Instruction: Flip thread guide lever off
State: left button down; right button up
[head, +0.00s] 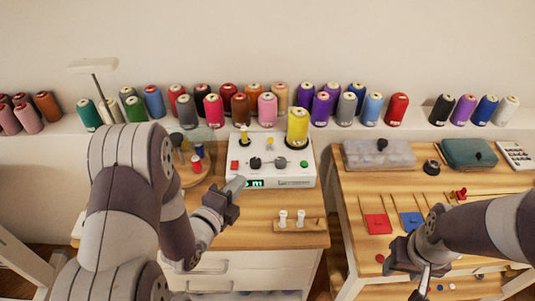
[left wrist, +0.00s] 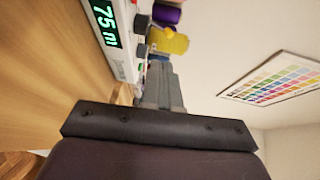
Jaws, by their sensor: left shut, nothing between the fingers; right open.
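The white thread-winding machine (head: 300,178) sits on the left wooden table, with a green-lit display (head: 255,183) on its front. Its top has a red button (head: 235,165), two dark knobs (head: 255,162) (head: 281,162), a green button (head: 304,163) and a small yellowish upright part (head: 269,144). I cannot tell which part is the thread guide lever. My left gripper (head: 236,186) is shut and empty, close to the machine's front left by the display. In the left wrist view, its fingers (left wrist: 163,88) point toward the machine (left wrist: 122,40). My right gripper (head: 420,288) is open, low over the right table.
A large yellow spool (head: 297,128) stands at the machine's back right and a small one (head: 244,134) at its back left. Two white spools (head: 283,218) stand on a wooden holder in front. A round tray with small spools (head: 197,158) is left. Thread cones line the shelf.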

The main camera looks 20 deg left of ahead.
pick_arm(q)
jog(key=p, duration=0.1)
send_over(263, 164)
jog(key=shift+s+d+f, duration=0.1)
jog(key=shift+s+f, duration=0.05)
jog(key=shift+f, duration=0.2)
jog(key=shift+r, duration=0.15)
jog(key=shift+r+g+p, duration=0.15)
jog(key=shift+g+p, duration=0.15)
jog(key=shift+p, duration=0.15)
